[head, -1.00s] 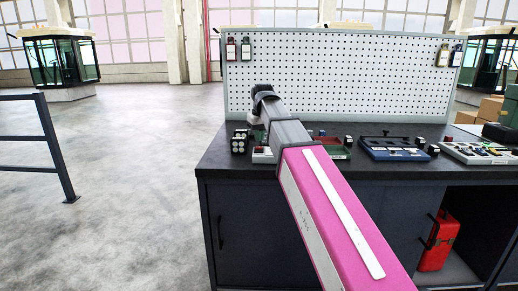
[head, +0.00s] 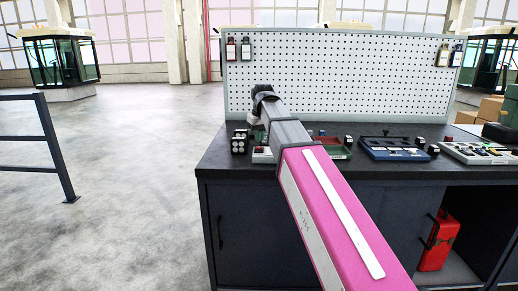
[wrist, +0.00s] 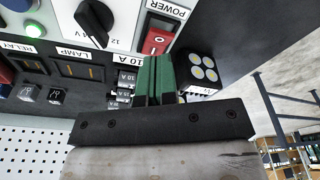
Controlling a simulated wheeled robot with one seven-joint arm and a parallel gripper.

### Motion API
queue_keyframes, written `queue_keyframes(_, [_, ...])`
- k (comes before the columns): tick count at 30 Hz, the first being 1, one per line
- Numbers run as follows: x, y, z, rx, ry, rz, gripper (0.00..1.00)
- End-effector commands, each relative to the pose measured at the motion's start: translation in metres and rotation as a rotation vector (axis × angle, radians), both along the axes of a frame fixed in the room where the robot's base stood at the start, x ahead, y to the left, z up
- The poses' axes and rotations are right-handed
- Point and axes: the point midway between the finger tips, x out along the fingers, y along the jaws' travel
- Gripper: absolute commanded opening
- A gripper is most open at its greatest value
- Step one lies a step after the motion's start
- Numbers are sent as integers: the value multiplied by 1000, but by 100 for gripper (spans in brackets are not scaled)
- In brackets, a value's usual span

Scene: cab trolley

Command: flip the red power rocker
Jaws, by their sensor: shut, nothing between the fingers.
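The red power rocker (wrist: 157,38) shows in the wrist view, with white marks on its face, in a white panel (wrist: 120,35) below a POWER label. My gripper (wrist: 156,60) has its green fingers shut together with nothing between them. The fingertips are right at the rocker's near end and overlap it in the picture; I cannot tell whether they touch. In the head view the wrist end of my arm is over the left end of the workbench (head: 222,160), and the arm hides the rocker and fingers.
A block with four white lamps (wrist: 203,68) stands close right of the fingers. A black dial (wrist: 95,20) and a lit green button (wrist: 33,29) are to the left. A pegboard (head: 340,80) backs the bench. Other device boards (head: 395,148) sit to the right.

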Motion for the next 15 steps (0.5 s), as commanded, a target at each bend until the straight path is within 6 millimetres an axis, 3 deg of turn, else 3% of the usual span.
queue_keyframes(15, [0,0,-8,0,0,0,0])
